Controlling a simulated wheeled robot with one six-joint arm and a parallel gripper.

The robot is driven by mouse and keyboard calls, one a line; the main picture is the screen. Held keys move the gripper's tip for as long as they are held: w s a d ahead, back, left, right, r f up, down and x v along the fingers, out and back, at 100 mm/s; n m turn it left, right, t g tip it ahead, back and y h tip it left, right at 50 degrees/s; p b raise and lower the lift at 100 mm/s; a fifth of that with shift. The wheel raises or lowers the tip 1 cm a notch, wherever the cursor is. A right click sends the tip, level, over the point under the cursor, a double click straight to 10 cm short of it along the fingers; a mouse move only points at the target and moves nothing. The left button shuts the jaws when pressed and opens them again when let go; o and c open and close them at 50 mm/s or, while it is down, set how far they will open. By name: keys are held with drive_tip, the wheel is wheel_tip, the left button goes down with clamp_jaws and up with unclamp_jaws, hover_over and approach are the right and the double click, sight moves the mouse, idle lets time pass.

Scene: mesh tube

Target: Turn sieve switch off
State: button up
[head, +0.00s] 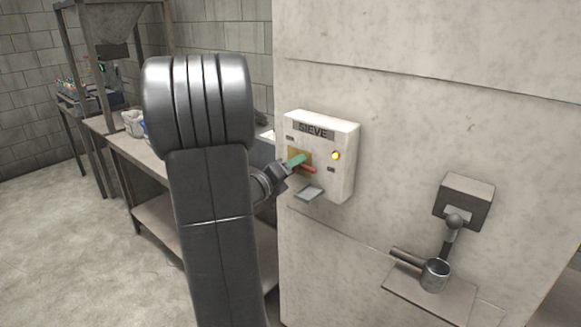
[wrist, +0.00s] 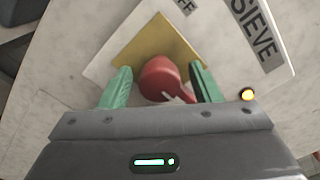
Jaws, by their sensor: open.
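The sieve switch box (head: 346,160) is a pale panel labelled SIEVE on the wall, with a lit yellow lamp (head: 336,155). Its red switch handle (head: 306,168) sits on a yellow plate (wrist: 158,42). In the wrist view the red handle (wrist: 160,78) lies between the two green fingers of my gripper (wrist: 160,88). The fingers are open, one on each side of the handle; the right finger is close to it. In the head view my gripper (head: 293,166) is at the box front and partly hides the handle and plate.
A workbench (head: 150,165) stands behind my arm on the left.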

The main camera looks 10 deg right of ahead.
drive_tip(key=shift+c, duration=0.3)
drive_tip(key=c, duration=0.9)
drive_tip(key=shift+n, duration=0.3)
drive_tip(key=n, duration=0.3)
drive_tip(key=shift+n+b, duration=0.3)
drive_tip(key=n, duration=0.4)
drive_tip(key=shift+r+n+p, duration=0.1)
drive_tip(key=shift+n+p, duration=0.2)
drive_tip(key=shift+p, duration=0.1)
drive_tip(key=n+p, duration=0.1)
drive_tip(key=n, duration=0.3)
drive_tip(key=shift+n+p, duration=0.3)
drive_tip(key=shift+p, duration=0.1)
drive_tip(key=shift+n+p, duration=1)
drive_tip(key=shift+n, duration=1.3)
